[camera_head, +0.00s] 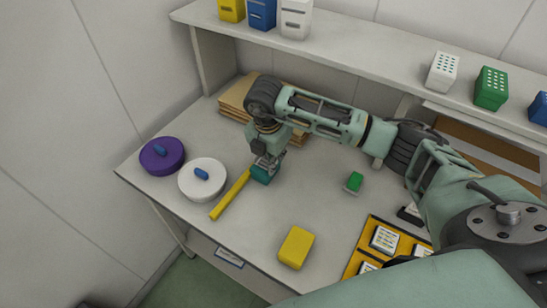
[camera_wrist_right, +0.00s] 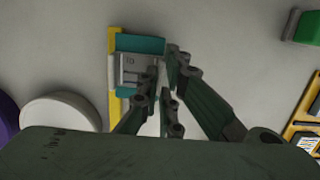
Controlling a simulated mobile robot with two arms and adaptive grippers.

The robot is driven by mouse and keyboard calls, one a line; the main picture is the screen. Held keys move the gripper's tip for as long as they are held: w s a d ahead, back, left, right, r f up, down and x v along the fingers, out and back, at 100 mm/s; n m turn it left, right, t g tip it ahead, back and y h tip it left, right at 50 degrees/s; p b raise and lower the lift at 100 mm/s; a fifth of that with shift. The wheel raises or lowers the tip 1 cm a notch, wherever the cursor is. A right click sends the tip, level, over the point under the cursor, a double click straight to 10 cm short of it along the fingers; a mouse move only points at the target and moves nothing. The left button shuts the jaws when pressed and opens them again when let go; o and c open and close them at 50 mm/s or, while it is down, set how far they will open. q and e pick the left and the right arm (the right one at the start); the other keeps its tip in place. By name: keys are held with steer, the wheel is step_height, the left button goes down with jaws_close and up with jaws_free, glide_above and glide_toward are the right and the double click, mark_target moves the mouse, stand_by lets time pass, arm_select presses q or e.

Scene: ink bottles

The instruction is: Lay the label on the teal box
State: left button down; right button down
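The teal box (camera_head: 261,175) stands on the table beside a yellow bar; it also shows in the wrist view (camera_wrist_right: 148,44). My right gripper (camera_head: 266,161) is right over the box. In the wrist view its fingertips (camera_wrist_right: 165,62) are a little apart, with a narrow gap between them. The left fingertip overlaps the label's right edge; whether they touch is unclear. My left gripper is not in view.
The yellow bar (camera_head: 230,195) lies left of the box, near white (camera_head: 203,188) and purple (camera_head: 157,162) round discs. A yellow block (camera_head: 295,248), a green block (camera_head: 354,181) and a yellow tray (camera_head: 352,262) of cards are to the right. A shelf (camera_head: 350,41) runs behind.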

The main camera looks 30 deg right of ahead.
steer(key=c, duration=1.9)
jaws_free()
steer(key=shift+f, duration=0.1)
steer(key=shift+c, duration=0.2)
steer(key=shift+r, duration=0.25)
step_height(320, 180, up, 12)
steer(key=a+b, duration=0.1)
steer(key=b, duration=0.1)
steer(key=shift+s+a+f, duration=0.15)
steer(key=shift+s+a, duration=0.1)
steer(key=shift+s, duration=0.2)
